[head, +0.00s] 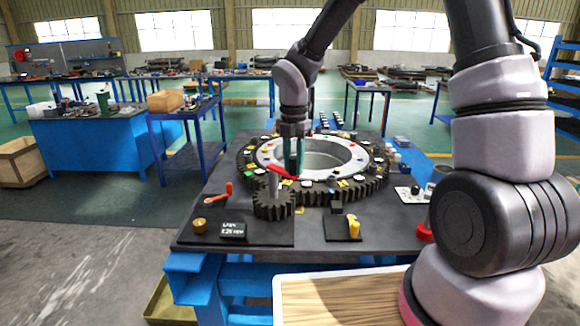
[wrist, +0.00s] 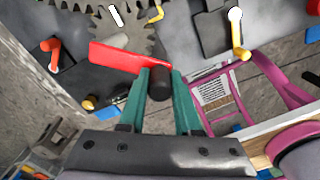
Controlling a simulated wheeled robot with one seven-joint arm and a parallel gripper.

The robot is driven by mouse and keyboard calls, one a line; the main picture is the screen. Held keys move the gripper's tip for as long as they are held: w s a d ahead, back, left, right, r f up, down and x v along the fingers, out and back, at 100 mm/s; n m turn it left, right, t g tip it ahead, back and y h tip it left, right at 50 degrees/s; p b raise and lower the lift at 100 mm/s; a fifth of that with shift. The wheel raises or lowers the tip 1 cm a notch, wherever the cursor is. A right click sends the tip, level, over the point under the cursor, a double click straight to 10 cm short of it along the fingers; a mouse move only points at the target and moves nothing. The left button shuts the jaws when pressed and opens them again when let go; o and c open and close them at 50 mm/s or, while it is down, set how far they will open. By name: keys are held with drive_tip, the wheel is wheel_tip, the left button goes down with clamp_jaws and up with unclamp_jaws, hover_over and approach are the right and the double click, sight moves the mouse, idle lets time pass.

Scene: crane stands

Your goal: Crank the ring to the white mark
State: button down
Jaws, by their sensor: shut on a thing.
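The large dark toothed ring (head: 375,184) lies flat on the bench, with a pale inner band and several small coloured and white pieces on it. A small dark pinion (head: 272,205) meets its near-left edge. A red crank arm (head: 282,172) sits above the pinion on a grey post; it also shows in the wrist view (wrist: 112,58). My gripper (head: 293,168) points down over the ring's near-left side. Its green fingers are shut on the black crank handle (wrist: 158,84). Several white pieces show, and I cannot tell which is the white mark.
A yellow lever (head: 353,228) stands in front of the ring. A wooden-topped table (head: 340,298) is nearest me.

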drive_tip(key=w+d+n, duration=0.2)
drive_tip(key=w+n, duration=0.2)
drive_tip(key=w, duration=0.2)
drive_tip(key=shift+w+d, duration=0.15)
drive_tip(key=shift+d, duration=0.2)
drive_tip(key=shift+w+r, duration=0.1)
idle(0.4)
drive_tip(key=shift+a, duration=0.1)
drive_tip(key=c, duration=0.6)
unclamp_jaws()
wheel_tip(320, 180, up, 11)
